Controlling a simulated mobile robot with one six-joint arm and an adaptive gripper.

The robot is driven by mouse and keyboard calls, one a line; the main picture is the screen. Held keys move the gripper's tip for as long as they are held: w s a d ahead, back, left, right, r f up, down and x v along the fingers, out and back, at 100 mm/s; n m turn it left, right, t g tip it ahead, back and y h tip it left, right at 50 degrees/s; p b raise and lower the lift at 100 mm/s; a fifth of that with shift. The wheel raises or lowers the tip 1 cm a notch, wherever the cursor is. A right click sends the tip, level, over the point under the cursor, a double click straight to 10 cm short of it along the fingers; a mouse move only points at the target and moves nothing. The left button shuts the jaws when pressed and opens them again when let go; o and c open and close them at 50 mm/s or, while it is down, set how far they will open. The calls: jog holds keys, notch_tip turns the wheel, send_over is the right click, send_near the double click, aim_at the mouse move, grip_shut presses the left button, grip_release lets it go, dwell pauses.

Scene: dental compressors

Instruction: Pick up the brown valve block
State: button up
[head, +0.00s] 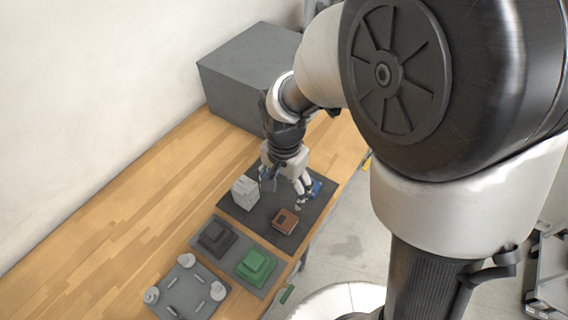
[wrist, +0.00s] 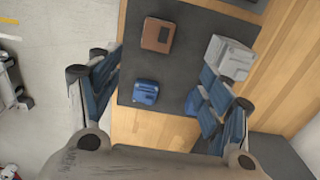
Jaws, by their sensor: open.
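The brown valve block (head: 285,221) lies on a dark mat (head: 262,228) on the wooden bench. In the wrist view the brown valve block (wrist: 158,35) is at the top, beyond my fingertips and left of the middle. My gripper (head: 285,190) is open and empty above the mat, behind the brown block in the head view. In the wrist view its two blue-padded fingers (wrist: 160,85) are spread wide. A blue block (wrist: 146,92) lies on the mat between the fingers, nearer than the brown one. It shows partly behind my gripper in the head view (head: 316,188).
A light grey block (head: 244,192) stands on the mat's left. A second mat nearby holds a black block (head: 216,238) and a green block (head: 256,266). A grey plate with several pale fittings (head: 186,288) is in front. A large grey box (head: 248,75) stands behind.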

jog(key=b, duration=0.3)
send_over(285, 220)
jog(key=f, duration=1)
jog(key=shift+w, duration=0.3)
jog(key=f, duration=0.1)
jog(key=f+b, duration=0.1)
jog(key=f, duration=0.1)
jog(key=f+b, duration=0.1)
jog(key=f, duration=0.1)
jog(key=shift+s+f, duration=0.1)
jog(key=shift+s, duration=0.15)
jog(key=shift+c, duration=0.6)
jog(key=c, duration=1.2)
jog(key=shift+o, duration=0.2)
jog(key=shift+r, duration=0.2)
